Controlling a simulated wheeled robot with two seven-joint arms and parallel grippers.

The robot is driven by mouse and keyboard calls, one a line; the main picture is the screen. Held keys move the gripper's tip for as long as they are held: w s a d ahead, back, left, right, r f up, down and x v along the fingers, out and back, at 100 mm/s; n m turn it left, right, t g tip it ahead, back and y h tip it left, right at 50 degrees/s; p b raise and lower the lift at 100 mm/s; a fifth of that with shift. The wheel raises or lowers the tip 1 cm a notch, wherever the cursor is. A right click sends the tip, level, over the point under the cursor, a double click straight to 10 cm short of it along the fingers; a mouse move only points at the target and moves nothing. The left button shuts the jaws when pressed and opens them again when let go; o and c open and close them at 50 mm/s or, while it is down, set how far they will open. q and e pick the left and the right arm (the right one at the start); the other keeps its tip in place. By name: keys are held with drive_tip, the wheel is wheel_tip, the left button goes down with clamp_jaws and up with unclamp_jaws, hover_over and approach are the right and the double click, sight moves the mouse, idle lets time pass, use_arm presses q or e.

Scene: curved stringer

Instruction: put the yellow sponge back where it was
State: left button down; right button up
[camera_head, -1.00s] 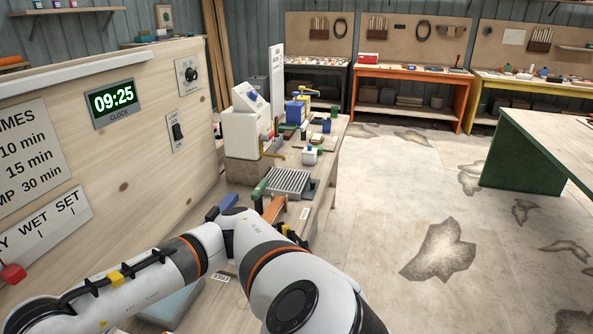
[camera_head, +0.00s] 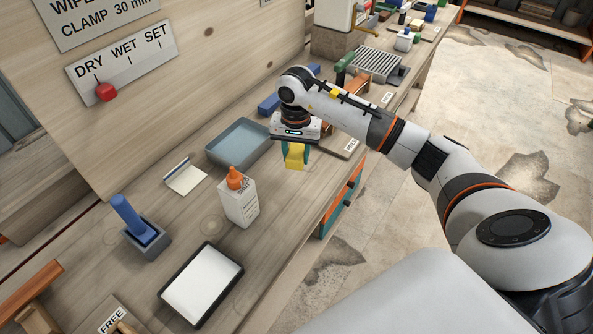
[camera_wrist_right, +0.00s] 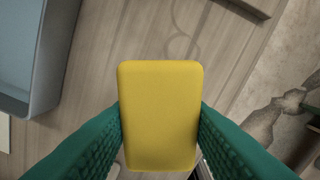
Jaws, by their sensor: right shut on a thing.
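The yellow sponge (camera_head: 295,156) is held in my right gripper (camera_head: 297,152), above the wooden bench near its front edge. In the right wrist view the sponge (camera_wrist_right: 160,115) sits between the two green fingers, which press on its sides. The bench shows below it with a gap. A blue-grey tray (camera_head: 211,151) lies just left of the gripper; its edge also shows in the right wrist view (camera_wrist_right: 45,85). My left gripper is not in view.
A white glue bottle (camera_head: 239,203) with an orange cap stands left of the gripper. Nearby are a black-rimmed white tray (camera_head: 201,284), a blue-handled tool in a grey holder (camera_head: 146,238), and a paper pad (camera_head: 186,177). A ribbed rack (camera_head: 376,64) stands farther back. Bare bench lies right of the bottle.

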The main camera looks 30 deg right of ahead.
sight(296, 151)
wheel_tip(296, 151, down, 6)
drive_tip(key=shift+f+p, duration=0.1)
drive_tip(key=shift+p, duration=0.4)
drive_tip(key=shift+f, duration=0.1)
drive_tip(key=o, duration=0.9)
drive_tip(key=shift+r, duration=0.3)
wheel_tip(296, 151, up, 10)
drive_tip(key=b, duration=0.2)
drive_tip(key=shift+r+b, duration=0.25)
drive_tip(key=shift+b, duration=0.1)
drive_tip(key=shift+r, duration=0.65)
drive_tip(key=shift+s+f, duration=0.1)
drive_tip(key=shift+f, duration=0.05)
